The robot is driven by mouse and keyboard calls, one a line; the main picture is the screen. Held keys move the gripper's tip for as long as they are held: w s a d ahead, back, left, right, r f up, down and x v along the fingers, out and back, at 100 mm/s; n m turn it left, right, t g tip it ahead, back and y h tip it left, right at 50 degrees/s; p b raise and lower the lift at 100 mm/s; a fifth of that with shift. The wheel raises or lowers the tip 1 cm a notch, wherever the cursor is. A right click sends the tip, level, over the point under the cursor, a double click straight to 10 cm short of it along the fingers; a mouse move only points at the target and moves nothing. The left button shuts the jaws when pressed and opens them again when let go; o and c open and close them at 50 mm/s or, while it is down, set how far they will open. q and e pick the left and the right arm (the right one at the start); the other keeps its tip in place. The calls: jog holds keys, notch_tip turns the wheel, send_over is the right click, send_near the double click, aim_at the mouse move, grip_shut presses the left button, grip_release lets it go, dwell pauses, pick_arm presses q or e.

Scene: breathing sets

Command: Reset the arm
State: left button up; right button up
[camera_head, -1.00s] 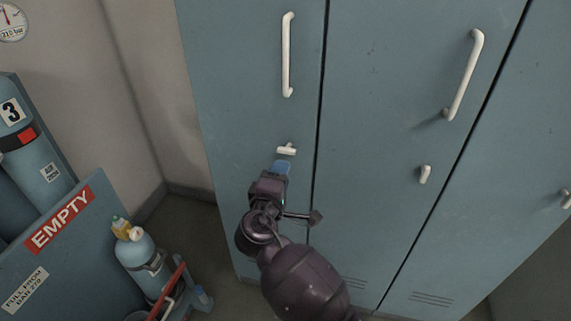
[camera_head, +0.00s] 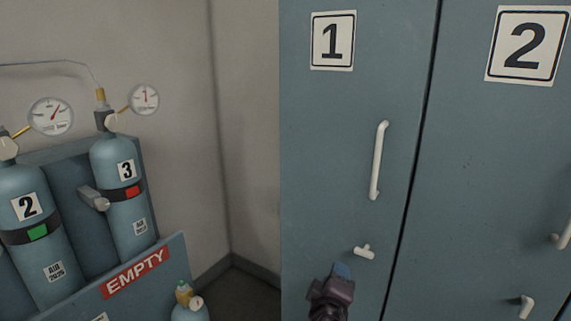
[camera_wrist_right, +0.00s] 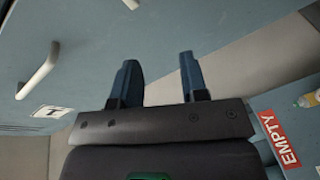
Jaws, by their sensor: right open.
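My right gripper (camera_head: 341,270) is at the lower middle of the head view, in front of locker door 1 (camera_head: 330,160) and just below and left of its small white latch (camera_head: 365,252). In the right wrist view the right gripper (camera_wrist_right: 158,82) has its two blue fingers apart, with nothing between them. The long white handle (camera_head: 379,160) of door 1 is above the latch. The latch also shows in the right wrist view (camera_wrist_right: 131,4), at the top edge beyond the fingers. My left gripper is in neither view.
Locker door 2 (camera_head: 500,160) is to the right; both doors look shut. At left stand gas cylinders 2 (camera_head: 30,205) and 3 (camera_head: 125,195) with gauges, behind a blue panel with an EMPTY sign (camera_head: 136,273). A smaller cylinder (camera_head: 189,312) is at the lower edge.

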jog(key=s+d+f+m+g+y, duration=0.1)
jog(key=s+d+f+m, duration=0.2)
jog(key=s, duration=0.7)
jog(key=s+d+f+m+g+y, duration=0.2)
jog(key=s+d+f+m, duration=0.1)
jog(key=s+d+f, duration=0.4)
jog(key=s+d+f+m+g+y, duration=0.2)
jog(key=s+d+f, duration=0.3)
jog(key=s+f, duration=0.6)
jog(key=s+m, duration=0.1)
jog(key=s, duration=0.1)
jog(key=shift+s+d+f, duration=0.2)
jog(key=shift+s, duration=0.1)
